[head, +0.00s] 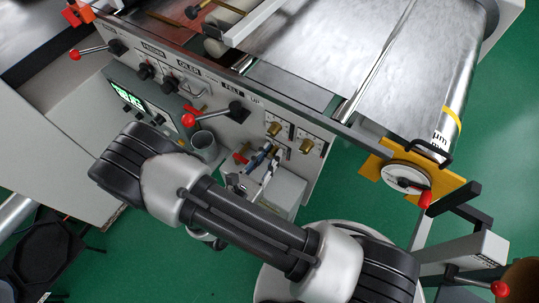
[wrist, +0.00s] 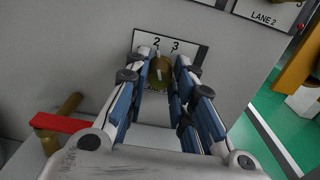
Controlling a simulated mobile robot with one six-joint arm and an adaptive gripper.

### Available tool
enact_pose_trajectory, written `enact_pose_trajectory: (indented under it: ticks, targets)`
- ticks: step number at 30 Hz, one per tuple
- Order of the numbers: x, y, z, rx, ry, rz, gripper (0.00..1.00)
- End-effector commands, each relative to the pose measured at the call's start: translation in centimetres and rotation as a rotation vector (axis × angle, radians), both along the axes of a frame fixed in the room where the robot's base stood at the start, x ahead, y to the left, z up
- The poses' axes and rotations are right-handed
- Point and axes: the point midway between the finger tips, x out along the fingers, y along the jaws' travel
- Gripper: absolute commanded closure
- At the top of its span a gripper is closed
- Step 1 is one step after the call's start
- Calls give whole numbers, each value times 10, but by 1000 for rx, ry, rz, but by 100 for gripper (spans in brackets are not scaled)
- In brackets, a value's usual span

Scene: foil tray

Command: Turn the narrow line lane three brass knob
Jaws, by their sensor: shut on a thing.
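A small brass knob (wrist: 160,72) sits on a white, dark-edged dial plate (wrist: 190,50) on the grey panel in the wrist view. The numbers 2 and 3 show above the knob; the plate's lower lettering is mostly covered. My gripper (wrist: 163,66) has its blue-and-grey fingers on both sides of the knob, shut on it. In the head view my gripper (head: 265,155) reaches the lower right of the panel, and it hides the knob there. Two other brass knobs show beside it, an upper one (head: 273,128) and a right one (head: 306,146).
A plate marked LANE 2 (wrist: 268,12) is at the wrist view's upper right. A red lever (wrist: 62,123) on a brass fitting is close at left. In the head view, a red-ball lever (head: 212,115) and grey cup (head: 204,145) are left of my gripper. Green floor is open at right.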

Motion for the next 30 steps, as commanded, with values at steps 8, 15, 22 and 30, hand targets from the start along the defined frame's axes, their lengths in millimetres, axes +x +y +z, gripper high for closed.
enact_pose_trajectory:
  ticks: [8, 15, 22, 30]
  targets:
    - [0, 0, 1, -63, 49, 0, 100]
    - [0, 0, 1, -204, 159, 0, 100]
    - [-1, -1, 1, -377, 294, 0, 100]
    - [-1, -1, 1, -577, 452, 0, 100]
